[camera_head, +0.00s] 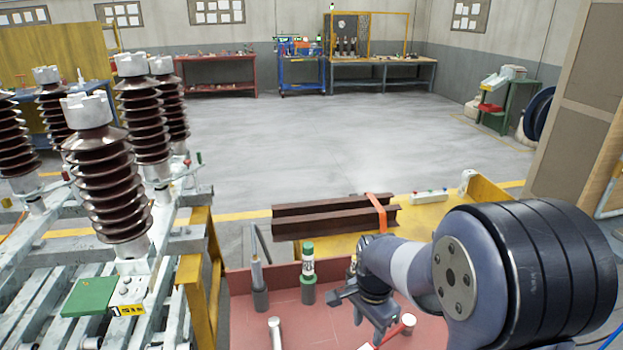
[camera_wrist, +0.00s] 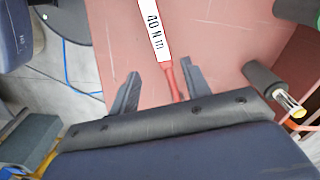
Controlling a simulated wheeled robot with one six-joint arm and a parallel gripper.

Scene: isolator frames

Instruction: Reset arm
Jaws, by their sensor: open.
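My gripper (camera_head: 378,322) is at the lower right of the head view, over a red tray (camera_head: 300,328). In the wrist view my gripper (camera_wrist: 160,85) has its two fingers spread apart, with nothing held between them. A tool with a red shaft and a white label reading "40 N m" (camera_wrist: 153,30) lies on the tray below, and its shaft passes between the fingers in the picture. In the head view my arm and gripper hide part of the tray.
Bottle-like items stand in holders on the tray, one with a green cap (camera_head: 308,262) and one grey (camera_head: 257,272). Brown beams (camera_head: 330,218) lie behind on a yellow surface (camera_head: 440,212). Brown insulators (camera_head: 105,185) stand on a frame at left. The floor (camera_head: 300,140) beyond is clear.

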